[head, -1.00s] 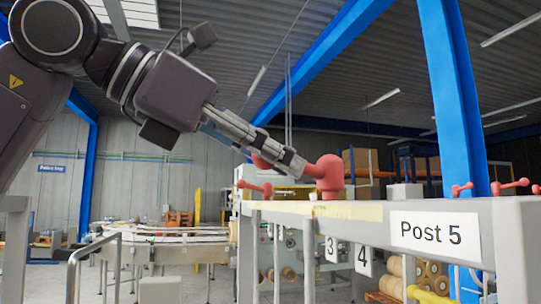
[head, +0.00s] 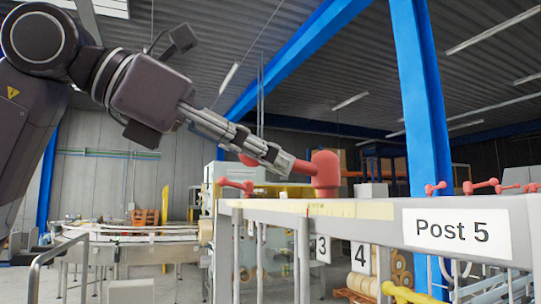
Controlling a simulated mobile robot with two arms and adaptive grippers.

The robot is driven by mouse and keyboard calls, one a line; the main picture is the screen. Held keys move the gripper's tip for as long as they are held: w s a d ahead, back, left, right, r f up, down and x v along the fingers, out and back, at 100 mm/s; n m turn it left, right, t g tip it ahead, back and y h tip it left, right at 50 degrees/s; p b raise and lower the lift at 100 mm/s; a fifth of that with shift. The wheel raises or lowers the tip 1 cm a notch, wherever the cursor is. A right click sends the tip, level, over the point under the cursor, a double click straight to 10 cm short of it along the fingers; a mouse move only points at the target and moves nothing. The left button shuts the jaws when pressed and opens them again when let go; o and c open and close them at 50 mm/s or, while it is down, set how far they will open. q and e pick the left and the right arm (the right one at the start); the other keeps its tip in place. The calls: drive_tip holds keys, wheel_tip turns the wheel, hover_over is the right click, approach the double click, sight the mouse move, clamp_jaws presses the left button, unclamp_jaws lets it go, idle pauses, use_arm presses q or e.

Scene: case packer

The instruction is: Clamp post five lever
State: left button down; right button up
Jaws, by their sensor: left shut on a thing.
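The large red lever (head: 326,172) stands on the light-grey rail marked by the white "Post 5" sign (head: 458,233). Its round hub is upright and its handle points left. My left gripper (head: 284,160) comes in from the upper left and is shut on the handle, left of the hub. Its fingers cover part of the handle. A bit of red shows past the fingers on the left. My right gripper is not in view.
Smaller red levers stand on the rail, one at the left (head: 236,186) and several at the right (head: 480,186). Signs "3" (head: 321,248) and "4" (head: 360,256) hang below. A blue column (head: 420,110) rises behind. A metal handrail (head: 75,252) is at lower left.

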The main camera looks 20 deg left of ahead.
use_arm(q)
drive_tip(key=c, duration=1.9)
unclamp_jaws()
drive_tip(key=shift+c, duration=0.2)
drive_tip(key=shift+w+d, duration=0.1)
drive_tip(key=shift+w, duration=0.1)
drive_tip(key=v, duration=1.2)
